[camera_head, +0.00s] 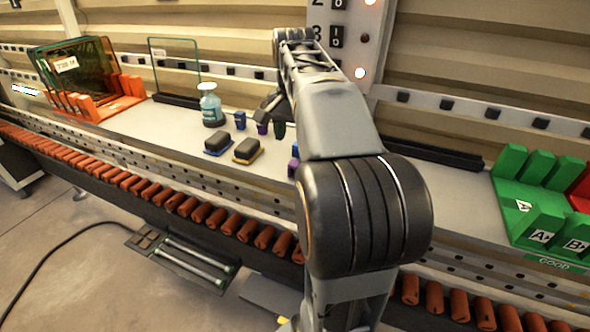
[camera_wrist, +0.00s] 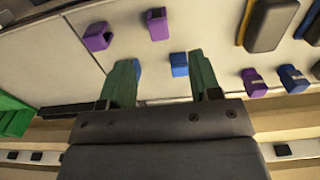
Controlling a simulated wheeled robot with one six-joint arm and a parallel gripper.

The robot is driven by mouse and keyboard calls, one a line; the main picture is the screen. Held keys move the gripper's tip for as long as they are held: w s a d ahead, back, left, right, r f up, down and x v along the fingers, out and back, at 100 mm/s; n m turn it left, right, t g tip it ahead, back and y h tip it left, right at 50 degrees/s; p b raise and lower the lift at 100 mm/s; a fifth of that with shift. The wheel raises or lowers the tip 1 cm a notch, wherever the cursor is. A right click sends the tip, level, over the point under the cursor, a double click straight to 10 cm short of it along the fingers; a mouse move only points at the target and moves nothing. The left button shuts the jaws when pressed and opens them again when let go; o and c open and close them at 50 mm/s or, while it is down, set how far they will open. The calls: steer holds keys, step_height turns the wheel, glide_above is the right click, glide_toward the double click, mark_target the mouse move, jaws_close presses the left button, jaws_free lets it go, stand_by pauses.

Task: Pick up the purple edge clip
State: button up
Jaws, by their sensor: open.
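Three purple clips lie on the pale shelf. In the wrist view one purple clip (camera_wrist: 157,24) lies ahead of my fingertips, another purple clip (camera_wrist: 97,36) lies ahead and to the left, and a third (camera_wrist: 254,82) lies right of my right finger. My gripper (camera_wrist: 164,66) is open, with green fingers apart and empty. A blue clip (camera_wrist: 179,64) shows between the fingers, apparently below them. Another blue piece is partly hidden by the left finger.
A green rack (camera_head: 520,197) stands at the right. Orange holders (camera_head: 105,100) with glass panes are at the far left.

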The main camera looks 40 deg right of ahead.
mark_target(295, 161)
steer(key=shift+d+f, duration=0.2)
steer(key=shift+f, duration=4.45)
steer(key=c, duration=1)
steer(key=shift+r, duration=0.15)
